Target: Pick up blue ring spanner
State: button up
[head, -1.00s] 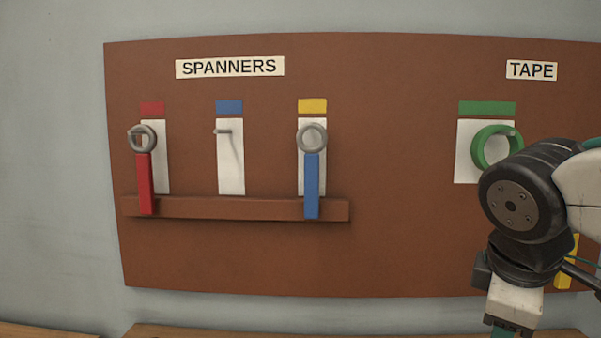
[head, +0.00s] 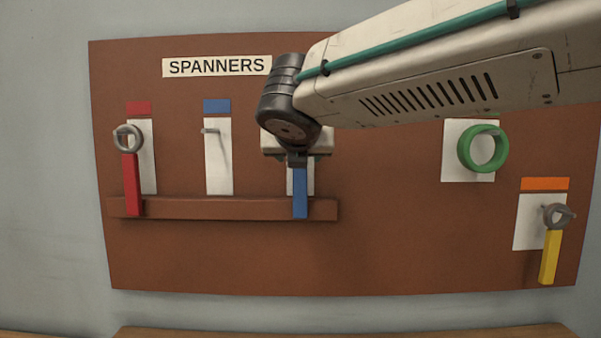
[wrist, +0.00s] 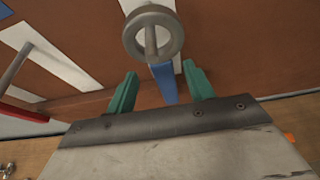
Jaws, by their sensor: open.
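The blue ring spanner hangs by its grey ring on a peg under the yellow tag position. Its blue handle (head: 300,193) shows below my gripper in the head view, while the ring is hidden there by my arm. In the wrist view the grey ring (wrist: 153,33) sits on its peg, and the blue handle (wrist: 164,82) lies between the two green fingers. My gripper (wrist: 157,80) is open around the handle, with a gap on either side. In the head view my gripper's fingers are mostly hidden.
A red spanner (head: 132,183) hangs at the left. An empty peg (head: 210,131) is under the blue tag (head: 217,106). A ledge (head: 180,209) runs behind the handles. Green tape (head: 482,149) and a yellow-handled tool (head: 550,256) hang at the right.

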jog(key=x, duration=0.4)
jog(key=shift+w+d, duration=0.1)
jog(key=shift+d, duration=0.05)
grip_shut()
jog(key=shift+r, duration=0.15)
jog(key=s, duration=1.8)
jog(key=shift+a, duration=0.3)
